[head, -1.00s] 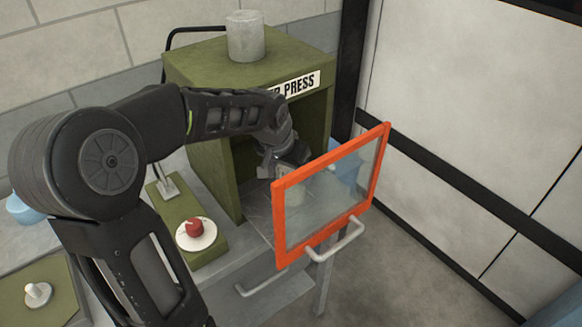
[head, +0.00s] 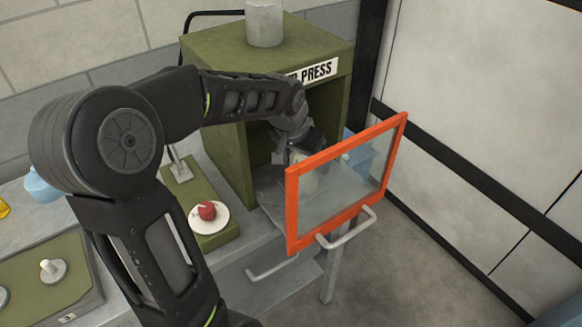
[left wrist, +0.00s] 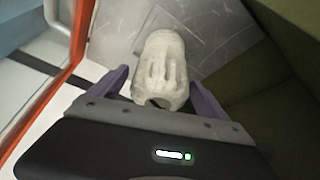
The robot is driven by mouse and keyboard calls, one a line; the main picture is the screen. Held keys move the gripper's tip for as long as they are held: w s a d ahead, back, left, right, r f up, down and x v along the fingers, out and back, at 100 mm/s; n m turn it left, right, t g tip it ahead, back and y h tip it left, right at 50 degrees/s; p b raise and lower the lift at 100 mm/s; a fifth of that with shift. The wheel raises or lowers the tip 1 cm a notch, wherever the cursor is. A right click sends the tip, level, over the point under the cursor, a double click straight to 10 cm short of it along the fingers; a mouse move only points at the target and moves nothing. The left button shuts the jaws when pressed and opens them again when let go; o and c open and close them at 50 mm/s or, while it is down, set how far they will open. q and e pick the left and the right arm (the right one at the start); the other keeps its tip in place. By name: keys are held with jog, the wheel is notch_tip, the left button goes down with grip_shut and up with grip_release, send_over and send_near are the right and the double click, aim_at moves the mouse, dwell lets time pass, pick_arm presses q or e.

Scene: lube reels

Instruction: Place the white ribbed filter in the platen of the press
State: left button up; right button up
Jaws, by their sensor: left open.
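The white ribbed filter (left wrist: 163,62) is between the two fingers of my left gripper (left wrist: 158,78) in the left wrist view. It rests on the scratched grey platen (left wrist: 210,30) of the press, its holed end toward the wrist. My left gripper is open, its fingers on either side of the filter. In the head view the filter (head: 305,180) shows pale behind the door's glass, and my left gripper (head: 300,160) is at the mouth of the green press (head: 225,100). My right gripper is not in view.
The orange-framed glass door (head: 292,215) stands open in front of the press, close to my left gripper. A red button (head: 207,210) is on a green box beside the press. A grey cylinder (head: 264,22) stands on top. The floor at right is clear.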

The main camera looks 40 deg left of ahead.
pick_arm(q)
jog(key=shift+s+r, duration=0.15)
jog(key=shift+r, duration=0.3)
jog(key=shift+s+r+b, duration=0.5)
jog(key=shift+s+r, duration=0.25)
jog(key=shift+r, duration=0.15)
jog(key=s+d+b, duration=0.1)
jog(key=s+b, duration=0.2)
jog(key=s, duration=0.8)
jog(key=shift+s+d, duration=0.15)
jog(key=shift+c, duration=0.4)
